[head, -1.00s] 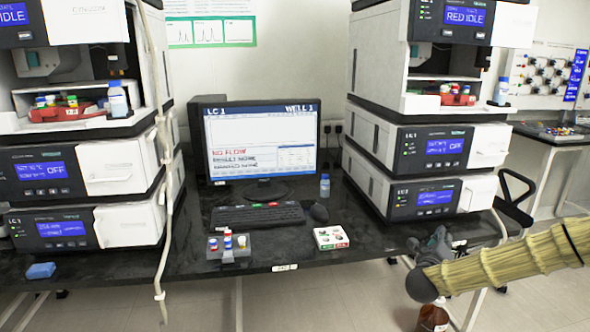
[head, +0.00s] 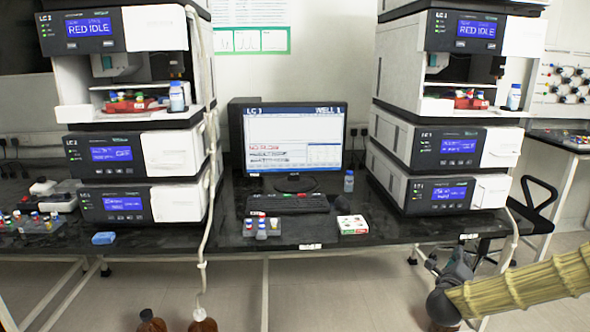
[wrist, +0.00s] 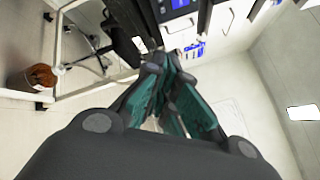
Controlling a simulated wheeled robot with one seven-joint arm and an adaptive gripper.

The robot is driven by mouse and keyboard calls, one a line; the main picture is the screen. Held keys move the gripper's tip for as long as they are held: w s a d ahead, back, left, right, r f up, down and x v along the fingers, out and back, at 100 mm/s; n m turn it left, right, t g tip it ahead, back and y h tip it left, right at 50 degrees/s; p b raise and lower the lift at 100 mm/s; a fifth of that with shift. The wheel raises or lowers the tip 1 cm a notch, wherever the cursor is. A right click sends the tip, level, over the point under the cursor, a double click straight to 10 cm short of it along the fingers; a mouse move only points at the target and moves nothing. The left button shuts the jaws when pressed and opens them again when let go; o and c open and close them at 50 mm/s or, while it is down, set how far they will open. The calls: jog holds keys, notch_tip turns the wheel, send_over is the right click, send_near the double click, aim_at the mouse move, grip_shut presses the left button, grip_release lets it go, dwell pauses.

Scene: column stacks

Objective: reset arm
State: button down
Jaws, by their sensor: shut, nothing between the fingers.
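My gripper (head: 432,262) is at the lower right of the head view, at the end of my sleeved arm, in front of the bench's front edge and low beside it. In the wrist view my gripper (wrist: 165,75) shows its dark, teal-padded fingers drawn together at the tips, with nothing between them. The fingers are apart from the bench and the instruments.
The dark bench (head: 350,236) carries two instrument stacks, left (head: 150,155) and right (head: 440,150), with a monitor (head: 293,135) between. A vial rack (head: 262,232) and a white box (head: 352,225) sit near the front edge. Brown bottles (head: 203,322) stand below. A chair (head: 538,205) is at right.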

jog(key=s+a+f+n+g+y, duration=0.1)
jog(key=s+a+f+n+y, duration=0.25)
jog(key=a+f+n, duration=0.4)
jog(key=s+a+f+n+y, duration=0.3)
jog(key=a+f+n+y, duration=0.15)
jog(key=a+f, duration=0.5)
jog(key=s+a+f+n+g+y, duration=0.25)
jog(key=s+a+f+n, duration=0.2)
jog(key=s+f, duration=0.35)
jog(key=s+a+f+n+g+y, duration=0.1)
jog(key=s+a+f+n+g, duration=0.25)
jog(key=s+f+n, duration=0.4)
jog(key=s+f+n+g, duration=0.2)
jog(key=s+n+g, duration=0.2)
jog(key=s, duration=1)
jog(key=s+f+n+g, duration=0.2)
jog(key=s+n+g, duration=0.2)
jog(key=s, duration=1.1)
notch_tip(320, 180, up, 14)
jog(key=a+p, duration=0.1)
jog(key=p, duration=1.3)
jog(key=shift+w, duration=0.15)
jog(key=shift+h, duration=0.25)
